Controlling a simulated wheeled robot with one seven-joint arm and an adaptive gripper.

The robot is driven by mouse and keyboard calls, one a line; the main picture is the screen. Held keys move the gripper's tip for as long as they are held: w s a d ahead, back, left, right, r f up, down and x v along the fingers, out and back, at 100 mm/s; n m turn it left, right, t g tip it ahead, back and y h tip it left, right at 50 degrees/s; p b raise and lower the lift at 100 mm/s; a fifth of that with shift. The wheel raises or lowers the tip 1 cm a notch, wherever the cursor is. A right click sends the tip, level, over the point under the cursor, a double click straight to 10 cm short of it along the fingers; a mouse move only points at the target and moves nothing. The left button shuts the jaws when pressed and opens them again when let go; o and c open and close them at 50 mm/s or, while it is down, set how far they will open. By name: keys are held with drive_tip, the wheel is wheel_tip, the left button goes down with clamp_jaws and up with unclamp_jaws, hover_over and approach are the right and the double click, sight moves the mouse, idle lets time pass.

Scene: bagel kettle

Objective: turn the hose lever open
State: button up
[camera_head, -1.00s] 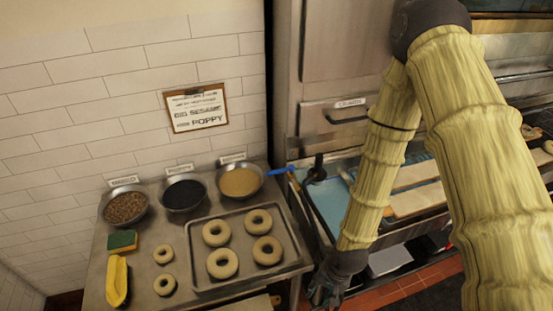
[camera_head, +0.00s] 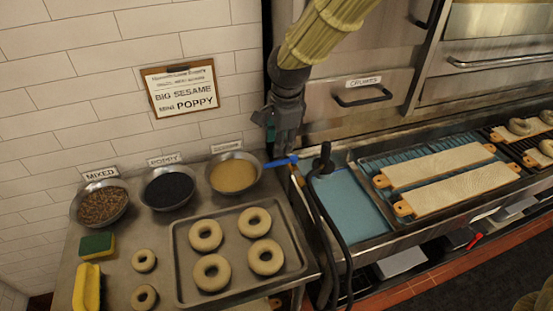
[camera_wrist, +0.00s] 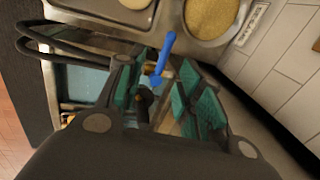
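The blue hose lever (camera_head: 281,162) sticks out level beside the sesame bowl, at the left end of the water basin. In the wrist view the lever (camera_wrist: 164,60) lies between the two finger pads, its free end towards the bowl. My gripper (camera_head: 279,146) points down just above the lever in the head view. Its fingers (camera_wrist: 158,78) stand apart in the wrist view, and nothing is clamped. Whether a pad touches the lever cannot be told. The black hose (camera_head: 335,222) loops down over the basin's front edge.
The sesame bowl (camera_head: 234,174) stands close left of the lever. A tray (camera_head: 184,285) with several bagels is in front of it. The blue water basin (camera_head: 350,207) and wooden boards (camera_head: 455,187) lie to the right. The oven front is behind.

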sight(276, 162)
drive_tip(key=shift+w+a+f+p, duration=0.15)
drive_tip(key=shift+w+f+p, duration=0.4)
drive_tip(key=shift+f, duration=1)
drive_tip(key=shift+w+a+f+p, duration=0.15)
drive_tip(key=shift+w+f+p, duration=0.35)
drive_tip(key=shift+f, duration=1)
drive_tip(key=shift+w+a+f+p, duration=0.25)
drive_tip(key=shift+f+p, duration=0.45)
drive_tip(key=shift+f, duration=0.85)
drive_tip(key=shift+d, duration=0.1)
clamp_jaws()
